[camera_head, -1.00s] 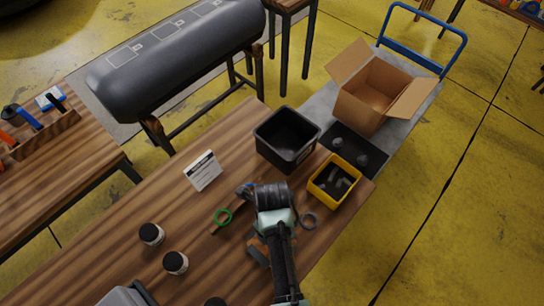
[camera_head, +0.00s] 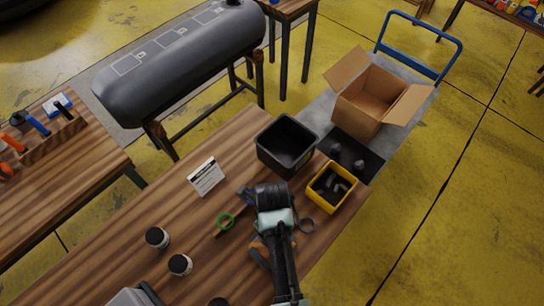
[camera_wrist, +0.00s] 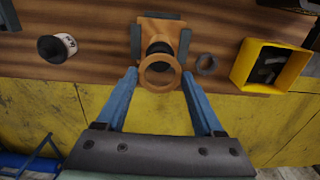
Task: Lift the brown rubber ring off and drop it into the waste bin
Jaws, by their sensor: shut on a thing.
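The brown rubber ring (camera_wrist: 146,68) shows in the wrist view between the blue fingertips of my gripper (camera_wrist: 160,76), which is shut on it. Its round opening faces the camera. Behind it is an orange-brown stand (camera_wrist: 160,26) with grey side pieces and a dark post; the ring hides part of it. I cannot tell whether the ring still surrounds the post. In the head view my arm covers the ring and much of the stand (camera_head: 259,245). A black, open, square bin (camera_head: 287,147), likely the waste bin, stands on the table beyond my wrist.
A yellow bin (camera_head: 331,204) with grey parts and a dark loose ring (camera_head: 307,226) lie right of my arm. A cardboard box (camera_head: 367,103) stands on a trolley beyond.

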